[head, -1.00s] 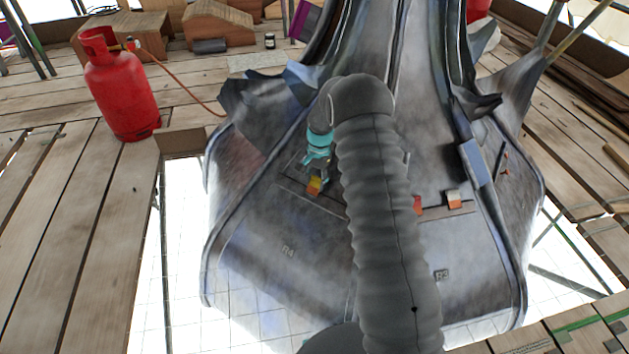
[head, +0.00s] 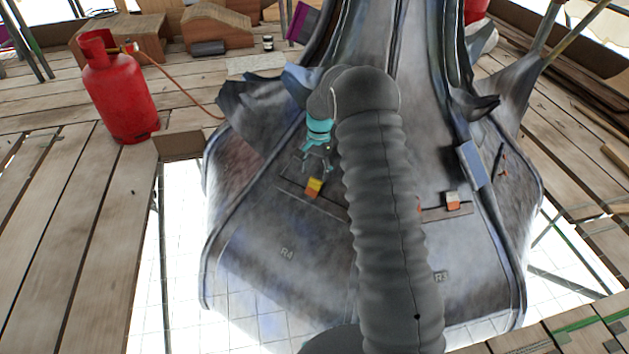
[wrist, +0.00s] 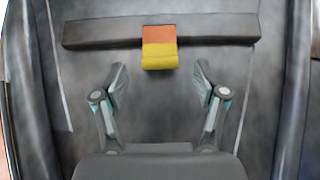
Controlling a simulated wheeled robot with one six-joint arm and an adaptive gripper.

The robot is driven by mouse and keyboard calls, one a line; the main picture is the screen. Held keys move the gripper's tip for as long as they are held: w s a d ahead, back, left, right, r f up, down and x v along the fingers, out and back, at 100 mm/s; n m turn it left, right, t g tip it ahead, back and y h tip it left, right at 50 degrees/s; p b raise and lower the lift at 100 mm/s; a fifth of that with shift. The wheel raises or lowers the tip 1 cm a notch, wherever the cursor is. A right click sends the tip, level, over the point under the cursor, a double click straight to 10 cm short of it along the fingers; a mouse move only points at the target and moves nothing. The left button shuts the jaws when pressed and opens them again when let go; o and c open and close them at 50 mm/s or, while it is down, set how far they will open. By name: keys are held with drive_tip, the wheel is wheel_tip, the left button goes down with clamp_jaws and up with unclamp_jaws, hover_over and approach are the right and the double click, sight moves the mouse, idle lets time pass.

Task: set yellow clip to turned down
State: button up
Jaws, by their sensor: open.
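The yellow clip (head: 314,187) sits on a dark strip on the left sloping face of the spire, left of my arm. In the wrist view the clip (wrist: 159,48) has an orange upper part and a yellow lower part. It lies over the dark strip (wrist: 100,33) and its yellow end hangs below the strip's lower edge. My gripper (wrist: 160,85) is open and empty, its two fingers apart below the clip and touching nothing that I can see. In the head view my gripper (head: 317,168) shows just above the clip.
An orange and white clip (head: 452,200) sits on the right face. A red gas cylinder (head: 117,88) with a hose stands on the planks at left. White gaps open beside the spire. My arm hides the middle of the spire.

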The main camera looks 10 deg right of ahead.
sight(317, 179)
wheel_tip(317, 179, up, 7)
drive_tip(key=shift+w+d+f, duration=0.2)
drive_tip(key=shift+w+d, duration=0.1)
